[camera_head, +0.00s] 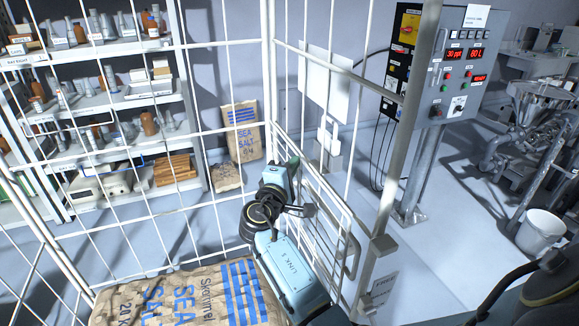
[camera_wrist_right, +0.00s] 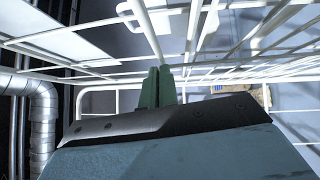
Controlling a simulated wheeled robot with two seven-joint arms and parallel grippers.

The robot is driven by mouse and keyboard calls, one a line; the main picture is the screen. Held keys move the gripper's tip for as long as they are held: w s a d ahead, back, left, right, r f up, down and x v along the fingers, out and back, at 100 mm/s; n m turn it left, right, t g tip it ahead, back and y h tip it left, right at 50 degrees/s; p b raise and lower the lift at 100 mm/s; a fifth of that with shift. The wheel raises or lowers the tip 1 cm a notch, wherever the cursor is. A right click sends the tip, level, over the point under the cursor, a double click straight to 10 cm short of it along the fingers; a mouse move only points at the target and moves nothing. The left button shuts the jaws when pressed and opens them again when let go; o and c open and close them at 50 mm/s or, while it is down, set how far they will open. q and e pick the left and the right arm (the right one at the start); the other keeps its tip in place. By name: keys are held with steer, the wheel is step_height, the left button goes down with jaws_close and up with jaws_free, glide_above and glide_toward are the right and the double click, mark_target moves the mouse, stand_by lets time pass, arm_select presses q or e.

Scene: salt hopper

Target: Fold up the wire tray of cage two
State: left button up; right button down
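The wire tray (camera_head: 318,205) is a white grid panel at the right side of the white wire cage. It stands steeply, close to the cage's right side. My right gripper (camera_head: 294,162) is at the tray's inner face, near its upper far part. In the right wrist view its green fingers (camera_wrist_right: 157,88) are together and point at the white tray wires (camera_wrist_right: 145,28). The fingertips are at or very near a wire; I cannot tell if they touch it. No wire shows clearly between them. My left gripper is not in view.
A sea salt sack (camera_head: 180,298) lies in the cage's lower front. A small label plate (camera_head: 384,288) hangs at the cage's right post (camera_head: 410,110). Behind are loaded shelves (camera_head: 100,100), another salt sack (camera_head: 240,131), a control cabinet (camera_head: 465,70) and a white bucket (camera_head: 541,232).

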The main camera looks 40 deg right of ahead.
steer(key=w+a+r+b+v, duration=0.1)
steer(key=w+a+b+v, duration=0.15)
steer(key=v, duration=1.05)
step_height(320, 180, down, 25)
steer(key=a+n+y+b, duration=0.2)
steer(key=n+y, duration=0.2)
steer(key=y, duration=0.4)
steer(key=s+a+f+g+y, duration=0.15)
steer(key=s+f, duration=0.25)
steer(key=f, duration=0.4)
steer(key=s+a+f+g+y, duration=0.15)
steer(key=s+f, duration=0.25)
steer(key=f, duration=0.5)
steer(key=s+d+f+m+g+y+b, duration=0.1)
steer(key=s+f+m+g+y+b, duration=0.2)
steer(key=s+f, duration=1.5)
steer(key=s+d+f+m+g+y, duration=0.1)
steer(key=s+d+f+m, duration=0.1)
steer(key=s, duration=0.8)
steer(key=s+d+f+m+g+y, duration=0.1)
steer(key=s+m, duration=0.3)
steer(key=s, duration=0.7)
steer(key=shift+d+f+g+p, duration=0.3)
steer(key=shift+d+f+g, duration=0.25)
steer(key=shift+d, duration=0.2)
